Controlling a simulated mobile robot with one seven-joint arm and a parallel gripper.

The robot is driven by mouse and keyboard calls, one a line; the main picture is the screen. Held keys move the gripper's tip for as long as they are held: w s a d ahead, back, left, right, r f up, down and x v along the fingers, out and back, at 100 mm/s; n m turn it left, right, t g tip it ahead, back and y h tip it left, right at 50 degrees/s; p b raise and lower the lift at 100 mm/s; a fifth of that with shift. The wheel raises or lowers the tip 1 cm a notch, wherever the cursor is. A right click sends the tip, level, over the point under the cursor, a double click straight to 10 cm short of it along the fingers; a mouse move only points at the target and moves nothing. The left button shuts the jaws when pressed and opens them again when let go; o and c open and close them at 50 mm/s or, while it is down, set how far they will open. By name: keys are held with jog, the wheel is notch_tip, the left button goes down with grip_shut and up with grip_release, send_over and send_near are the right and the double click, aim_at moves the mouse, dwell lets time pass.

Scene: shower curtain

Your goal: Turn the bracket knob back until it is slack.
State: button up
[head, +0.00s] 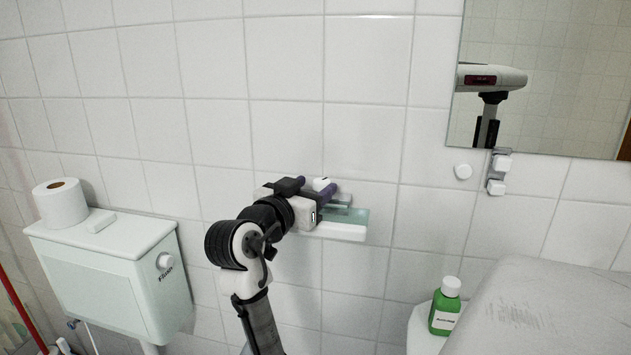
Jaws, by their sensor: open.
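My gripper (314,186) is at the wall in the middle of the head view, with its two dark purple fingers apart. A small white knob-like piece (321,184) shows between the fingertips, just above a glass shelf with a white front edge (342,231). It looks like the bracket knob, but I cannot tell whether the fingers touch it. My gripper body hides the left part of the shelf and most of the bracket. How tight the knob is does not show.
A mirror (560,70) hangs at upper right. A green bottle (445,308) stands at lower right. A cistern (110,265) with a paper roll (60,203) is at left.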

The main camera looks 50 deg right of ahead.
aim_at(322, 187)
jog(key=shift+w+d, duration=0.2)
jog(key=shift+d, duration=0.7)
jog(key=c, duration=1)
jog(key=shift+o, duration=0.2)
jog(key=shift+s+d+n+t+y+p, duration=0.15)
jog(key=shift+n+t+y+p, duration=0.25)
jog(key=shift+n+t, duration=0.55)
jog(key=shift+s+n+t+y+p, duration=0.15)
jog(key=shift+n+t+y+p, duration=0.3)
jog(key=shift+t, duration=0.8)
jog(key=shift+s+d+n+t+y+p, duration=0.15)
jog(key=shift+n+t+y, duration=0.3)
jog(key=shift+n+t, duration=0.55)
jog(key=shift+a, duration=0.1)
jog(key=o, duration=1)
jog(key=shift+c, duration=0.2)
